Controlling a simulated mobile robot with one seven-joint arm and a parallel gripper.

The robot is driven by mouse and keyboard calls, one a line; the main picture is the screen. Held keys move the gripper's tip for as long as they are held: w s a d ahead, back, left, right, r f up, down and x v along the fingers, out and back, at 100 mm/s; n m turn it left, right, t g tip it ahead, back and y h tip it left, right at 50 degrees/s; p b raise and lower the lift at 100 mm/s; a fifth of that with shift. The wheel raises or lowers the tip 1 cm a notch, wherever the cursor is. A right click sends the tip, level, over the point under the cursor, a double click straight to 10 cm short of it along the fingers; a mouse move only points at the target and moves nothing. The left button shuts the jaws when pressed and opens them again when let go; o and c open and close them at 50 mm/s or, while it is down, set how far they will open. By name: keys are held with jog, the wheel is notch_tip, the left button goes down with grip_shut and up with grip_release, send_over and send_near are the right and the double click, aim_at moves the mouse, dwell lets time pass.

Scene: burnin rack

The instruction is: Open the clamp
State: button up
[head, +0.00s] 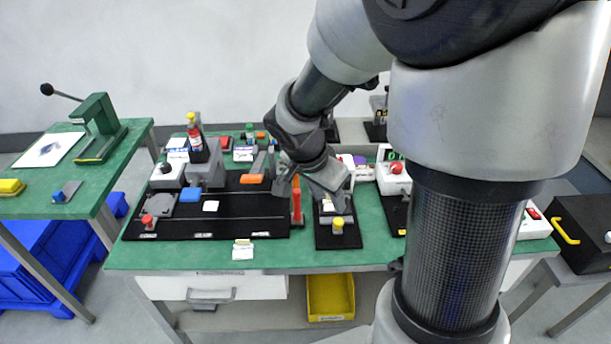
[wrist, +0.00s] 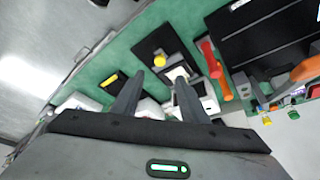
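A red upright lever (head: 297,204), which looks like the clamp's handle, stands at the right end of a black board (head: 228,228) on the green bench. I cannot tell the clamp's jaw state.
A small black fixture with a yellow knob (head: 338,223) stands just right of the lever. An orange handle (head: 252,179) and a red knob (head: 148,220) are on the board. A white box with a red button (head: 396,170) is farther right. A yellow bin (head: 331,296) sits below.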

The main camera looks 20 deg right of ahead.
aim_at(338, 222)
jog(key=b+x, duration=0.2)
jog(key=x, duration=0.9)
jog(key=shift+f, duration=0.15)
grip_shut()
jog(key=shift+s+f+b, duration=0.1)
jog(key=shift+b, duration=0.2)
jog(key=shift+s+a+b, duration=0.3)
jog(key=shift+s+b, duration=0.15)
jog(key=shift+s, duration=0.45)
jog(key=shift+s+a+b, duration=0.25)
jog(key=shift+s+b, duration=0.2)
jog(key=shift+s, duration=0.5)
